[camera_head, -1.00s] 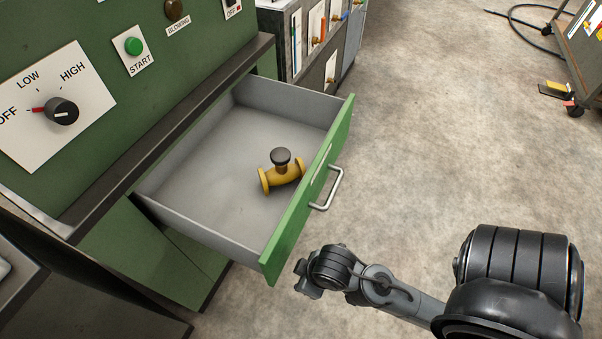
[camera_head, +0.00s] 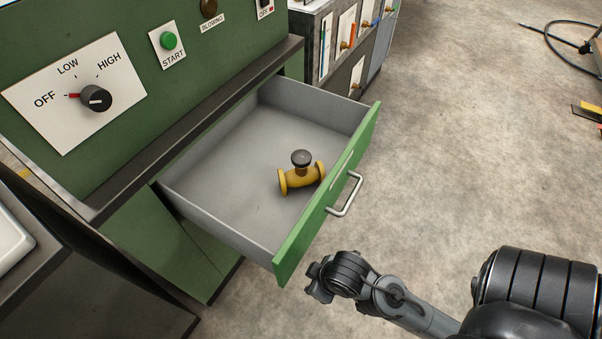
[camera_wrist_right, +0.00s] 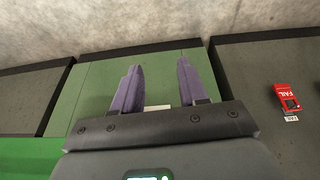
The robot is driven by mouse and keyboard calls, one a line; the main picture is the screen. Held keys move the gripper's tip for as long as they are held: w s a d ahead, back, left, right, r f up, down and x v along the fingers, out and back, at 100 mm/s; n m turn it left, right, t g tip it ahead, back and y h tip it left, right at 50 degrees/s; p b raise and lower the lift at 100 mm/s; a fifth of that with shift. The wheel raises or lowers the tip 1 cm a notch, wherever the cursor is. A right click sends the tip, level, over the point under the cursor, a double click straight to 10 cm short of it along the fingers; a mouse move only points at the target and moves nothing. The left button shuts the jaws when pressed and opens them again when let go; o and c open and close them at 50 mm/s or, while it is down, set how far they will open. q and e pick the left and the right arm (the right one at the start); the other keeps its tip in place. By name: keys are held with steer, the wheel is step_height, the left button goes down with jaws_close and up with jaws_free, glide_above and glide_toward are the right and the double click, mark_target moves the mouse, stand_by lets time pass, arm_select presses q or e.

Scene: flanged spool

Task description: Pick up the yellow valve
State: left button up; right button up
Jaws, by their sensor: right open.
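The yellow valve (camera_head: 302,177) with a dark round knob lies in the open grey drawer (camera_head: 225,168), near its green front panel. My right arm comes in from the lower right in the head view, and its end (camera_head: 335,275) is outside the drawer, in front of its panel and apart from the valve. In the right wrist view my right gripper (camera_wrist_right: 157,82) has two purple fingers spread apart with nothing between them. The valve is not in the wrist view. My left gripper is not in view.
The drawer's green front panel (camera_head: 330,195) has a metal handle (camera_head: 346,195). The green cabinet above carries a black dial (camera_head: 96,98) pointing at OFF and a green START button (camera_head: 168,41). A red FAIL item (camera_wrist_right: 286,97) shows in the wrist view. Open concrete floor lies to the right.

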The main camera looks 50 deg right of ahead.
stand_by(0.4)
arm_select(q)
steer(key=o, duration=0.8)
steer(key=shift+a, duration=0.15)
